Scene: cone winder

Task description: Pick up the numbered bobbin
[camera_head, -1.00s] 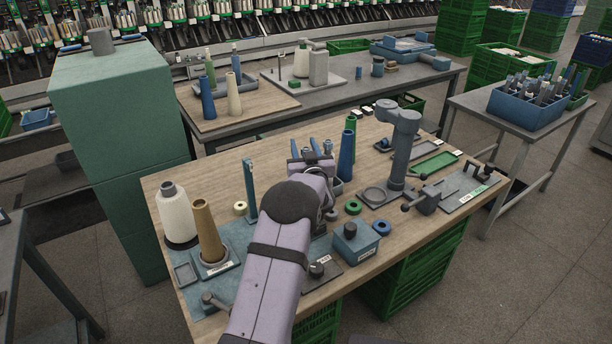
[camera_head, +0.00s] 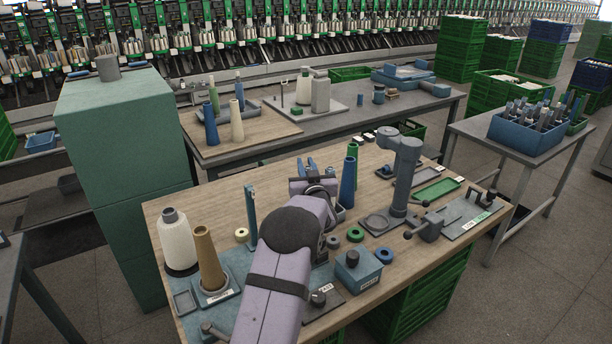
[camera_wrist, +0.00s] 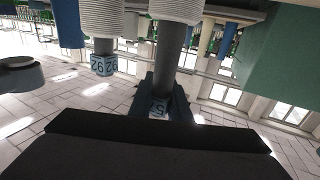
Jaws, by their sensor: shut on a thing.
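My gripper (camera_head: 314,182) reaches over the wooden work table (camera_head: 213,205), left of a tall blue cone (camera_head: 348,182). In the wrist view the dark fingers (camera_wrist: 165,106) are shut on a grey bobbin (camera_wrist: 170,68) with pale wound thread at the picture's top. A pale label with a digit, perhaps a 5, shows between the fingers; the full number is not readable. Another bobbin with a blue numbered label (camera_wrist: 104,66) is left of it, its digits upside down. In the head view my wrist hides the held bobbin.
A white thread cone (camera_head: 175,240) and brown cone (camera_head: 209,258) stand at the table's left. A grey column (camera_head: 401,177) stands right of my gripper. A blue box (camera_head: 358,268) sits in front.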

